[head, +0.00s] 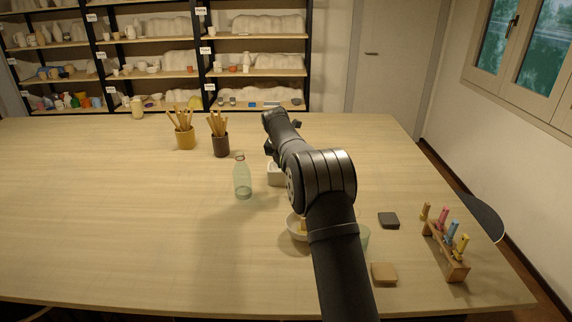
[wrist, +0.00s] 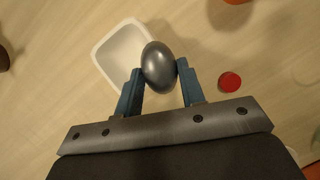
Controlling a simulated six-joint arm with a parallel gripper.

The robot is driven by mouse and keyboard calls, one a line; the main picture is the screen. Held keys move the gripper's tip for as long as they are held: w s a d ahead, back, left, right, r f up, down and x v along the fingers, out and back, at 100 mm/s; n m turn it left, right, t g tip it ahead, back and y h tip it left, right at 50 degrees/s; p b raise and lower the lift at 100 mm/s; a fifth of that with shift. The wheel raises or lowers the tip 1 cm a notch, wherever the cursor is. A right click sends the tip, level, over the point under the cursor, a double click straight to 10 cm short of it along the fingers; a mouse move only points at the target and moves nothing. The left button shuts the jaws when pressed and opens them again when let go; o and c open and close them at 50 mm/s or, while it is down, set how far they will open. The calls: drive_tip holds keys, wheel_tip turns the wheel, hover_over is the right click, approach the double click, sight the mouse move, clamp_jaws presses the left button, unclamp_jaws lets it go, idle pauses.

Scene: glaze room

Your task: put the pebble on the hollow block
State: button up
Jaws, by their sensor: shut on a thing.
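My gripper (wrist: 160,75) is shut on a smooth dark grey, egg-shaped pebble (wrist: 158,64), held between its blue fingertips in the wrist view. A white, square, open-topped hollow block (wrist: 104,48) lies below and to the left of the pebble there. The pebble overlaps the block's right side in that view; the height between them cannot be told. In the head view the white block (head: 274,178) stands on the table, partly hidden behind my arm. The pebble and fingertips cannot be made out in the head view.
A greenish glass bottle (head: 242,180) stands just left of the block. Two brush pots (head: 184,138) (head: 220,145) stand farther back. A red disc (wrist: 230,82) lies right of the pebble. A bowl (head: 294,230), dark block (head: 389,220) and tool rack (head: 447,254) are nearer. The table's left is clear.

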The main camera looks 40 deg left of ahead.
drive_tip(key=shift+f, duration=0.2)
drive_tip(key=o, duration=1)
drive_tip(key=shift+r, duration=0.1)
drive_tip(key=shift+r, duration=0.25)
drive_tip(key=v, duration=1.1)
drive_tip(key=shift+s+r, duration=0.2)
drive_tip(key=shift+r, duration=0.15)
